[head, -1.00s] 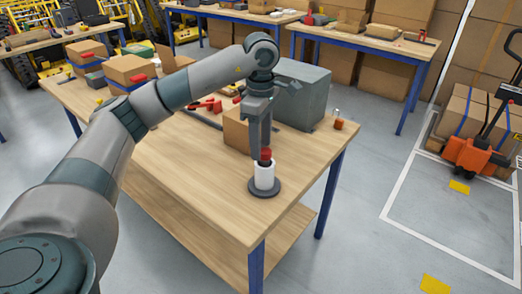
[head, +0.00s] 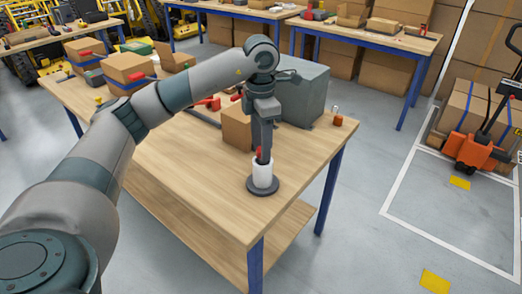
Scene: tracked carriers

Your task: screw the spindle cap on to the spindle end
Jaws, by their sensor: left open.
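The spindle is a white upright cylinder (head: 262,176) on a dark round base (head: 263,187), near the front right corner of the wooden table. A red cap (head: 259,154) sits at the top of the white cylinder, partly hidden by the fingers. My left gripper (head: 262,152) points straight down over the spindle, its fingers at the red cap. The jaws are open, though the gap is hard to see from here. Whether the fingers touch the cap cannot be told. My right gripper is not in view.
A cardboard box (head: 236,127) stands just behind the spindle, and a large grey box (head: 304,98) stands behind that. A small orange-capped item (head: 338,120) is at the right table edge. The table front (head: 205,190) left of the spindle is clear.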

